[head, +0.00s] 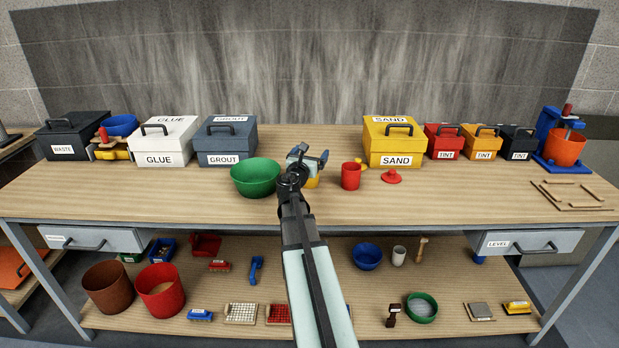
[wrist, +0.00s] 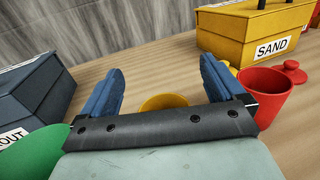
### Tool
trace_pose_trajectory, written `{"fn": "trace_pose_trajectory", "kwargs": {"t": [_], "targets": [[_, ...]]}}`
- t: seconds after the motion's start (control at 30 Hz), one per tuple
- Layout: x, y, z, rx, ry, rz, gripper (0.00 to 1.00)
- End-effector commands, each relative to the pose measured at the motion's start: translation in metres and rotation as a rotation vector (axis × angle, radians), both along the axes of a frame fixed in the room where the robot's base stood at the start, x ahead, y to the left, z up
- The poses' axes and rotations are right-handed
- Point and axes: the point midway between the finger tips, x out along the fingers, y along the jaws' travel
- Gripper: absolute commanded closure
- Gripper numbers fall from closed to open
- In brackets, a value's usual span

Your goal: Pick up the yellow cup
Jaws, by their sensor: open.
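The yellow cup (head: 313,183) stands on the workbench, mostly hidden behind my gripper (head: 309,155) in the head view. In the wrist view only the rim and upper part of the yellow cup (wrist: 164,102) show, between the blue fingers and beyond the dark palm bar. My gripper (wrist: 162,72) is open, with one finger to each side of the cup in that picture. Nothing is held. Whether the fingers are level with the cup or above it, I cannot tell.
A green bowl (head: 255,177) stands close left of the gripper. A red cup (head: 350,177) stands close right, with a small yellow piece (head: 361,165) behind it and a red lid (head: 391,177) farther right. Grout (head: 226,140) and sand (head: 394,142) boxes stand behind; bench between them is clear.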

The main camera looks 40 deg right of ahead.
Motion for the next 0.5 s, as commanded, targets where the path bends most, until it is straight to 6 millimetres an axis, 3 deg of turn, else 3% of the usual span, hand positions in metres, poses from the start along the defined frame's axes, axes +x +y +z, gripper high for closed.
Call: {"fn": "trace_pose_trajectory", "kwargs": {"t": [0.5], "targets": [[-0.024,0.084,-0.04,-0.005,0.038,-0.134,0.04]]}}
